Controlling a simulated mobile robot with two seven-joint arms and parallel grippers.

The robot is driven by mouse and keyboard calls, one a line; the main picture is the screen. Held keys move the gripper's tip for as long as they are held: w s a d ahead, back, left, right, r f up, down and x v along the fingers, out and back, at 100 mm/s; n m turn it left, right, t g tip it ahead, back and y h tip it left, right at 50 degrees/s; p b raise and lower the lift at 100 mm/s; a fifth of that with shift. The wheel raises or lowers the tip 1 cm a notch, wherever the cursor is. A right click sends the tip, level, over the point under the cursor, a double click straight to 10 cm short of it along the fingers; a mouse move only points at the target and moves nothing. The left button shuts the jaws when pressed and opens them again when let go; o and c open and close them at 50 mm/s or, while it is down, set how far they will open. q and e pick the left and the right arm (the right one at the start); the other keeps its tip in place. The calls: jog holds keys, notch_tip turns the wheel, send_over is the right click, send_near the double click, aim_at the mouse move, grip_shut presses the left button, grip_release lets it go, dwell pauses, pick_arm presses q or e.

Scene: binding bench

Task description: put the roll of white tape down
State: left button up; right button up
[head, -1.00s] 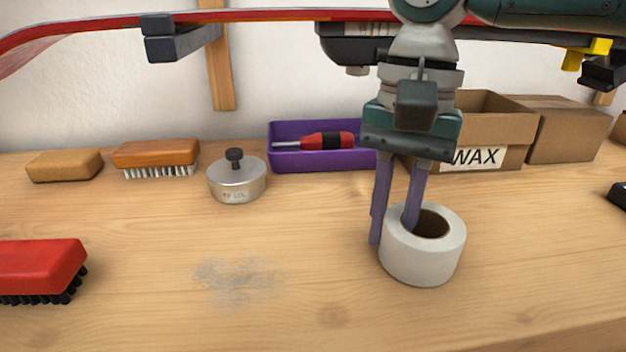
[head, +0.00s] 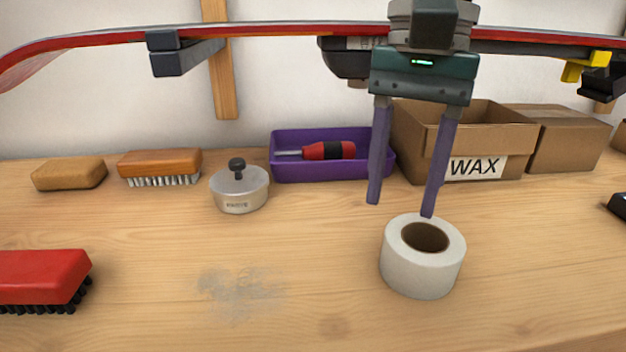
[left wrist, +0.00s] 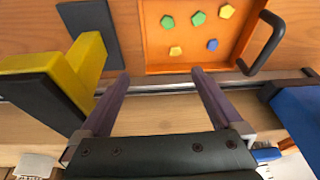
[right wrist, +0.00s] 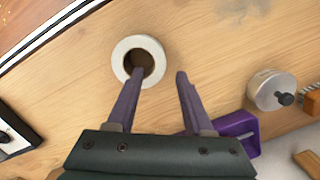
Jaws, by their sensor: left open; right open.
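The roll of white tape (head: 408,276) stands upright on its flat end on the wooden bench, its hole facing up. It also shows in the right wrist view (right wrist: 154,49). My right gripper (head: 401,208) is open and empty above and just behind the roll, its fingers pointing down and apart from it. In the right wrist view the right gripper's (right wrist: 157,74) left fingertip overlaps the roll's hole in the picture. My left gripper (left wrist: 160,72) is open with nothing between its fingers. It is not in the head view.
Behind the roll are an open WAX box (head: 410,144), another cardboard box (head: 567,146) and a purple tray (head: 300,171) with a screwdriver (head: 330,150). A round tin (head: 240,193) and brushes lie left. A red ski (head: 270,30) spans above.

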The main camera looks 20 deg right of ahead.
notch_tip(320, 180, up, 6)
jog(key=shift+w+d, duration=0.2)
jog(key=shift+w, duration=0.1)
dwell(0.4)
